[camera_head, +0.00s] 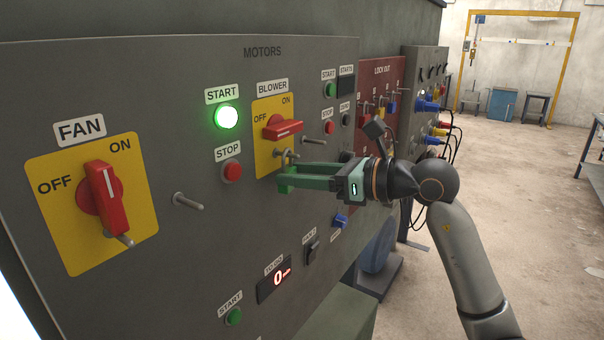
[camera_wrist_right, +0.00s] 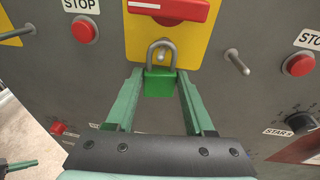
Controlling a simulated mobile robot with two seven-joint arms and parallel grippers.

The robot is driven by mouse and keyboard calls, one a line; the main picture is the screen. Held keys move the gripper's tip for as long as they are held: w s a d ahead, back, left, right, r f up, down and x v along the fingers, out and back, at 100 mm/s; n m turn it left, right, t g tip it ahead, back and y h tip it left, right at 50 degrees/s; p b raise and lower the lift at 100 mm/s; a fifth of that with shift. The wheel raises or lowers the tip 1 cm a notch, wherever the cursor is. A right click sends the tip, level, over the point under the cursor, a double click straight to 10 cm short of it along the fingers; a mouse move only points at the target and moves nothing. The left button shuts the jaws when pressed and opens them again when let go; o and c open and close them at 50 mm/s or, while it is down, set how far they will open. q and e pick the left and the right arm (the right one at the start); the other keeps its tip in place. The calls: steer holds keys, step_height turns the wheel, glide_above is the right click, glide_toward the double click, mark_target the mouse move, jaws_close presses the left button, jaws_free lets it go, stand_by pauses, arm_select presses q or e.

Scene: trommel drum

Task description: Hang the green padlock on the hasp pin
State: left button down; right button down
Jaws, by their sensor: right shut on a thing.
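The green padlock (camera_wrist_right: 159,83) has a grey shackle and hangs upright between the fingertips of my right gripper (camera_wrist_right: 161,88), which is shut on its body. In the head view the padlock (camera_head: 286,185) is at the lower edge of the yellow BLOWER plate (camera_head: 263,150), partly covered by the green fingers of the right gripper (camera_head: 287,179). The hasp pin (camera_wrist_right: 162,57) shows inside the shackle opening, below the red handle (camera_wrist_right: 172,9). I cannot tell whether the shackle is around the pin or just in front of it.
The BLOWER handle (camera_head: 284,130) lies sideways, close above the padlock. A bare metal peg (camera_head: 315,141) sticks out to its right. A red STOP button (camera_head: 232,170) is to the left. The FAN switch (camera_head: 103,195) is farther left. A red lockout board (camera_head: 380,75) stands beyond.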

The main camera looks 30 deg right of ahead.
stand_by(0.4)
steer(key=shift+c, duration=1)
jaws_free()
arm_select(q)
steer(key=f+b, duration=0.1)
steer(key=d+b, duration=0.1)
steer(key=w+f+b, duration=0.1)
steer(key=b, duration=0.1)
steer(key=shift+d+f, duration=0.25)
steer(key=shift+f, duration=0.1)
arm_select(e)
steer(key=v, duration=1.2)
steer(key=shift+s, duration=0.25)
steer(key=shift+d, duration=0.15)
